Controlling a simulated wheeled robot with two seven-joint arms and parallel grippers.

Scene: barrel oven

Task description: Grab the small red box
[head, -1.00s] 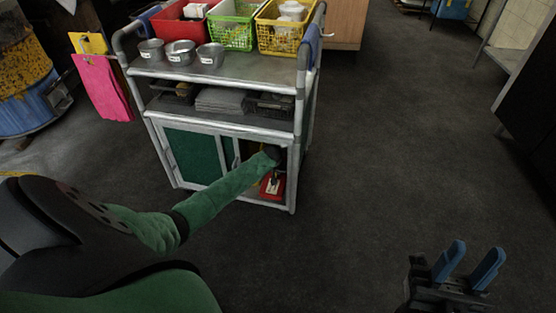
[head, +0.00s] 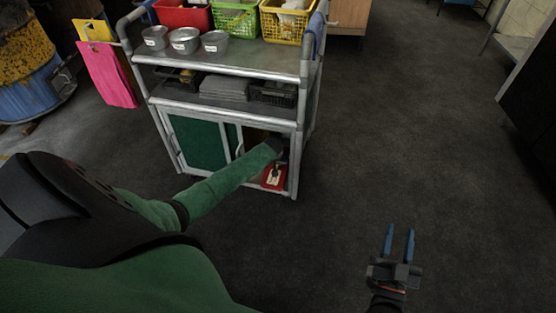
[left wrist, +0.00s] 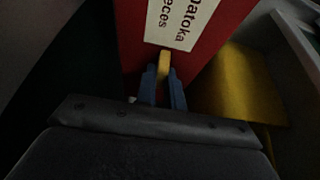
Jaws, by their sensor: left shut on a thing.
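The red box (head: 274,178) with a white label is low in the right opening of the cart's cabinet in the head view. In the left wrist view the red box (left wrist: 210,50) fills the upper middle, its label showing partial lettering. My left gripper (left wrist: 164,78) is shut on a narrow yellow piece (left wrist: 163,67) at the box's face; I cannot tell if this piece belongs to the box. In the head view my left arm reaches into the cabinet and its fingertips are hidden. My right gripper (head: 399,238) is open and empty over the floor.
The cart (head: 230,60) carries metal cups and red, green and yellow baskets. A green door (head: 195,143) covers the cabinet's left side. A yellow thing (left wrist: 240,95) stands right of the box in the left wrist view. The floor right of the cart is clear.

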